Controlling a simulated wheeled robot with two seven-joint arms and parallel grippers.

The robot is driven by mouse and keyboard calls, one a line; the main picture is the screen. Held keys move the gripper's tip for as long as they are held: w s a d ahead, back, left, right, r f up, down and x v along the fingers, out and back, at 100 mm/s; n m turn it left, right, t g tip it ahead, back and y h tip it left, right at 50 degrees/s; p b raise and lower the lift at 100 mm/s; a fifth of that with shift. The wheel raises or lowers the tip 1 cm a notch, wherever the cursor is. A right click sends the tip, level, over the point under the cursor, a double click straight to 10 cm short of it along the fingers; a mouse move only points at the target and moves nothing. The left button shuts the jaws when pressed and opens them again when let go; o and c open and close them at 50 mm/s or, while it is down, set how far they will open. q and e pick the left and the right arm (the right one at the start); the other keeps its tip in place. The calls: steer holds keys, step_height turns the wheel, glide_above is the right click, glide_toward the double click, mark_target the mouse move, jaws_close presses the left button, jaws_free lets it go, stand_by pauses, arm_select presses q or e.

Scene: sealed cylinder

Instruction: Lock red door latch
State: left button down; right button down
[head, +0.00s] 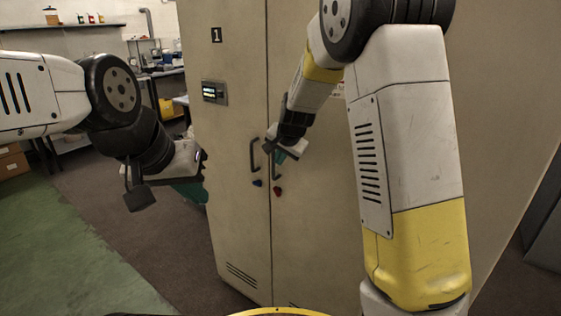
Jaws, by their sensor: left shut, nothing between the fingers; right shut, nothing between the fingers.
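The red latch (278,191) is a small red knob on the right door of a tall beige cabinet (232,130), below that door's handle, near the seam. A blue latch (257,183) sits on the left door, slightly higher and to the left. My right gripper (279,156) is shut and empty, in front of the right door, by its handle and above the red latch, apart from the latch. Whether it touches the handle I cannot tell. My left gripper (202,166) is shut and empty, left of the blue latch, by the cabinet's left edge.
The left door handle (254,155) is a dark vertical bar. A small display panel (214,92) is on the left door. Shelves and benches stand at the back left. The green and brown floor (75,240) at left is clear. My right arm hides part of the right door.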

steer(key=w+a+f+m+t+h, duration=0.1)
steer(key=w+a+f+m+t, duration=0.1)
steer(key=a+f+m+t, duration=0.45)
steer(key=s+d+f+m+h, duration=0.1)
steer(key=s+f+m+h, duration=0.1)
steer(key=s, duration=0.3)
steer(key=s+d+f+m+t+h, duration=0.1)
steer(key=s+d+f+h, duration=0.1)
steer(key=s+h, duration=0.3)
steer(key=shift+d+f+m+h, duration=0.2)
steer(key=shift+d+m+h, duration=0.05)
steer(key=shift+m+h, duration=0.1)
steer(key=shift+w, duration=0.2)
